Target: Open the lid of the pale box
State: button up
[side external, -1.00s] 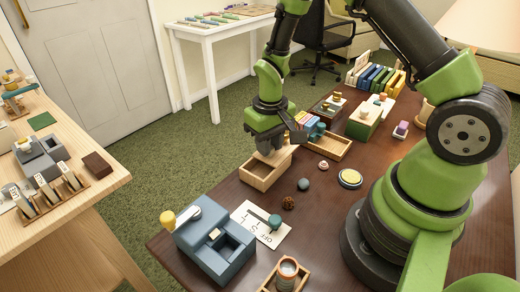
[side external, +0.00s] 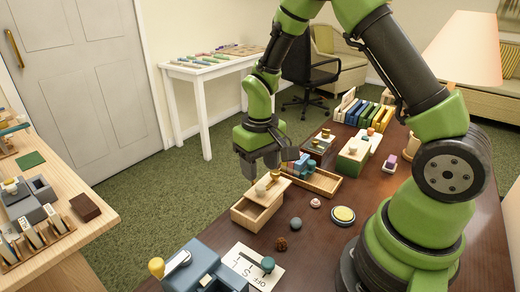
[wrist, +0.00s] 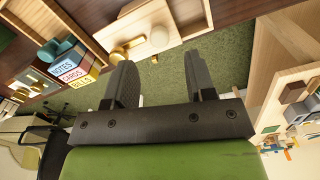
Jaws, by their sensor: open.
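The pale box (side external: 246,217) is a wooden box near the far edge of the dark table. Its near part looks open at the top, and a pale lid (side external: 264,192) covers its far part. The lid carries a pale round knob (side external: 274,175) and a small gold fitting (side external: 260,189). In the wrist view the lid's knob (wrist: 159,38) and the gold fitting (wrist: 130,46) lie just beyond the fingertips. My gripper (side external: 262,167) is open and empty, just behind and above the lid, apart from the knob. Its spread fingers (wrist: 160,63) also show in the wrist view.
A wooden tray (side external: 325,185) with coloured blocks stands right of the box. A grey ball (side external: 296,223), a brown ball (side external: 281,243) and a yellow-topped disc (side external: 343,214) lie nearby. A blue-grey box (side external: 196,268) stands nearer the camera. Green carpet (side external: 190,200) lies beyond the table.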

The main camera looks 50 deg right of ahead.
aim_at(260, 187)
notch_tip(260, 187, up, 5)
jog(key=shift+r, duration=0.1)
dwell(0.3)
notch_tip(260, 187, down, 10)
jog(key=n, duration=0.6)
dwell(0.3)
jog(key=shift+c, duration=0.2)
